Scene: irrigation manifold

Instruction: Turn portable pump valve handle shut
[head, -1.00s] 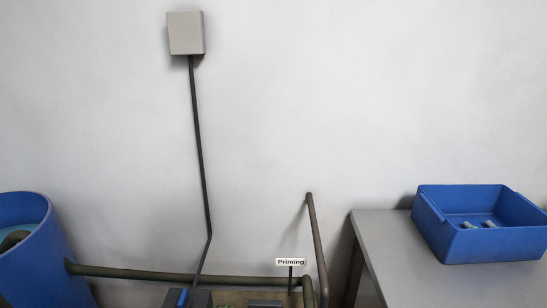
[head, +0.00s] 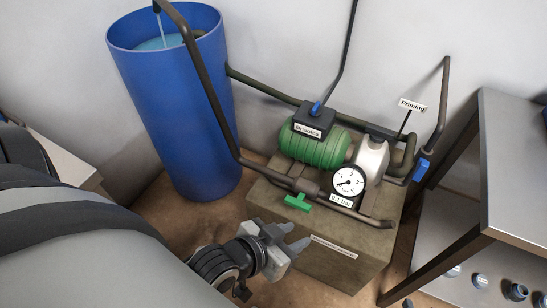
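A portable pump with a green motor (head: 318,148) and a pale pump casing (head: 371,158) stands on a concrete block. A green valve handle (head: 298,203) sits on the low pipe at the pump's front. A blue valve handle (head: 421,170) sits on the pipe at the pump's right. I cannot tell which handle the task names. My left gripper (head: 298,236) is in front of the block, below the green handle and apart from it. Its fingers are spread with nothing between them. My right gripper is not in view.
A round gauge (head: 348,181) has a "0.1 bar" label below it. A blue switch (head: 316,108) is on the motor's dark box. A blue barrel (head: 180,110) with water stands left of the block (head: 335,258). A metal table (head: 515,160) stands at the right.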

